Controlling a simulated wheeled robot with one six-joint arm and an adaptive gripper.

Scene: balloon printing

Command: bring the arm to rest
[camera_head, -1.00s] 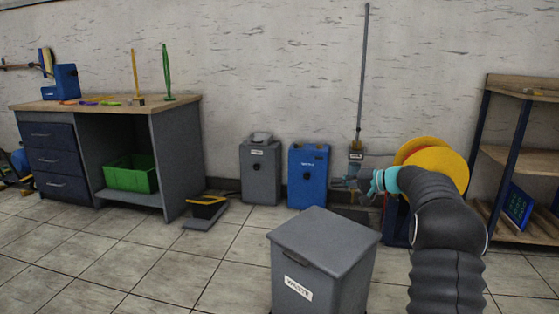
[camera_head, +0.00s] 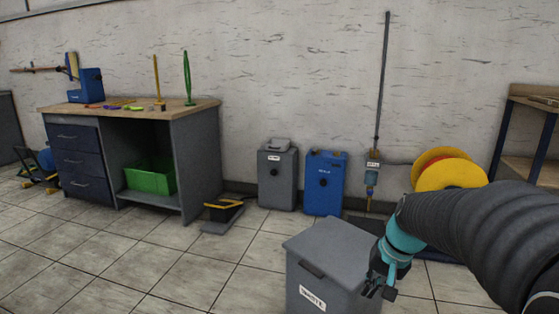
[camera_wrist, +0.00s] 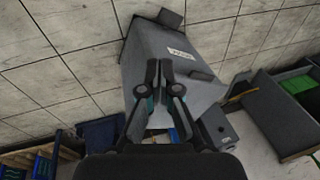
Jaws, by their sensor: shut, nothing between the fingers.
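My arm reaches in from the right edge of the head view, covered in a dark ribbed sleeve with a teal wrist. My gripper (camera_head: 378,288) points down beside the right side of the grey waste bin (camera_head: 318,262). In the wrist view my gripper (camera_wrist: 160,64) has its two fingers together with nothing between them. The waste bin (camera_wrist: 148,42) lies beyond the fingertips there, its label showing. Whether the gripper touches the bin cannot be told.
A workbench (camera_head: 190,113) with a green crate (camera_head: 150,178) stands at the left. A grey canister (camera_head: 277,176) and a blue canister (camera_head: 324,184) stand by the wall. A yellow reel (camera_head: 447,170) is behind my arm; a shelf (camera_head: 545,140) is at the right.

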